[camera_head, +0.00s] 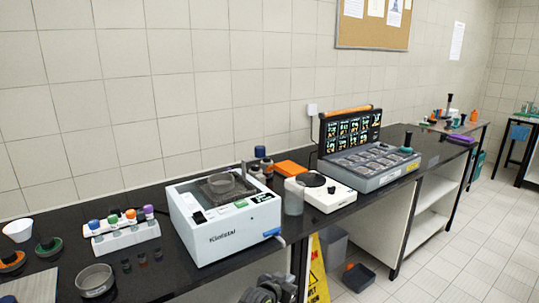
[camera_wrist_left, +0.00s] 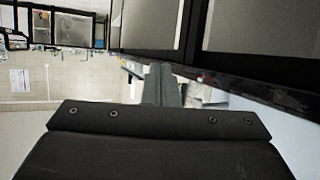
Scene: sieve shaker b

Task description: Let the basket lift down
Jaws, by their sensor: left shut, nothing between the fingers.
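A white box-shaped machine (camera_head: 226,222) with a dark well in its top stands on the black bench in the head view. A lever with a blue handle (camera_head: 272,233) sticks out at the machine's right front corner. My left gripper (camera_wrist_left: 160,85) is shut and empty in the left wrist view. In the head view, dark parts of my arm show at the bottom edge, below the lever and apart from it. My right gripper is not in view.
A white round-topped device (camera_head: 318,192) and a grey case with displays (camera_head: 372,165) stand right of the machine. A rack with coloured caps (camera_head: 124,230) and a round sieve (camera_head: 95,280) are to its left. A yellow floor sign (camera_head: 317,270) stands below the bench edge.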

